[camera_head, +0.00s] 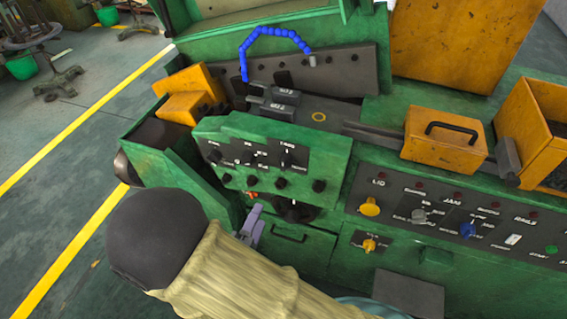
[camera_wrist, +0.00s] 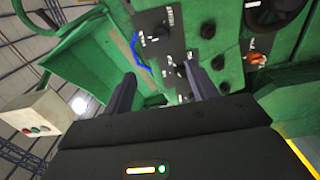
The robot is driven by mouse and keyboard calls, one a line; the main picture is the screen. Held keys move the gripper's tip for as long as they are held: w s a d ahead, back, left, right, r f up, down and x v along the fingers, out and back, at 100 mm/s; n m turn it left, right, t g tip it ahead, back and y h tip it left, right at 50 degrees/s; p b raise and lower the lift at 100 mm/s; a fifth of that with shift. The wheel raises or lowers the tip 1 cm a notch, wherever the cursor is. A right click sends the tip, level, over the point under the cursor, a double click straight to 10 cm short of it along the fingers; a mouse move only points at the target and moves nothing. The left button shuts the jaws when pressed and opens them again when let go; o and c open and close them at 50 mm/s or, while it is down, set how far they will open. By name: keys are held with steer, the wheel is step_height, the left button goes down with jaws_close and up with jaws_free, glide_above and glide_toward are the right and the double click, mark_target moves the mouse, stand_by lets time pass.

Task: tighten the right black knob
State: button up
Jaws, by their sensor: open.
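The green control panel (camera_head: 330,152) carries several black knobs. The rightmost knob of its lower row (camera_head: 319,185) sits near the panel's lower right corner. My gripper (camera_head: 250,222) is below and in front of the panel, left of that knob and apart from it. In the wrist view my gripper (camera_wrist: 162,82) is open, with its two dark fingers spread and nothing held. Several black knobs show there near the right finger, one (camera_wrist: 208,30) higher up. I cannot tell which of them is the right one.
A dark handwheel (camera_head: 297,211) is mounted under the panel, close to my gripper; it also shows in the wrist view (camera_wrist: 275,10). An orange knob (camera_wrist: 257,58) sits beside it. A lower panel with a yellow knob (camera_head: 370,207) is to the right. Open floor lies left.

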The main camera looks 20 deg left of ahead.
mark_target(283, 167)
steer(key=shift+w, duration=0.15)
steer(key=w+p, duration=0.2)
steer(key=w, duration=0.3)
steer(key=w+d+p, duration=0.1)
steer(key=w+p, duration=0.1)
steer(key=w, duration=0.4)
steer(key=w+p, duration=0.2)
steer(key=w, duration=0.4)
steer(key=shift+w+d, duration=0.15)
steer(key=shift+d, duration=0.05)
steer(key=c, duration=0.9)
steer(key=shift+d, duration=0.15)
steer(key=shift+c, duration=0.5)
